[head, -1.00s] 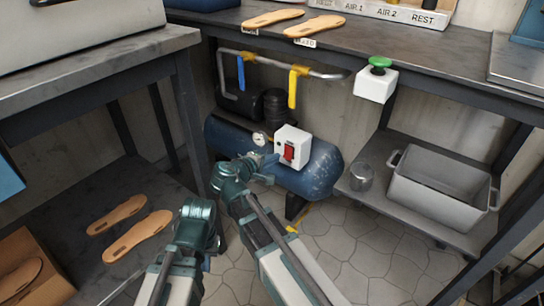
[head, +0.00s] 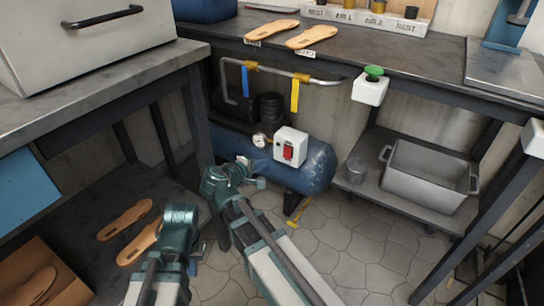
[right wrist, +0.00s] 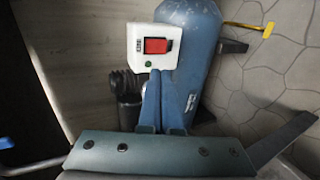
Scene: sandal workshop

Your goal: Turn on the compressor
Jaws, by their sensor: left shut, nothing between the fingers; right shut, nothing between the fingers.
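The compressor is a blue tank (head: 318,165) on the floor under the back bench. A white switch box (head: 291,138) with a red rocker switch (head: 288,152) sits on it. In the right wrist view the red switch (right wrist: 156,46) has a small green dot beside it. My right gripper (head: 258,165) is shut and empty, left of and below the box. Its closed fingers (right wrist: 160,82) point at the box in the right wrist view, apparently just short of it. My left gripper (head: 194,267) is shut, low at the left, mostly hidden by its own arm.
A pipe with a blue handle (head: 245,80) and a yellow handle (head: 295,95), both hanging down, runs above the tank. A green button (head: 374,72) is on the bench edge. A grey bin (head: 425,180) and glass jar (head: 356,170) stand on the right shelf. A dark table (head: 190,60) is close left.

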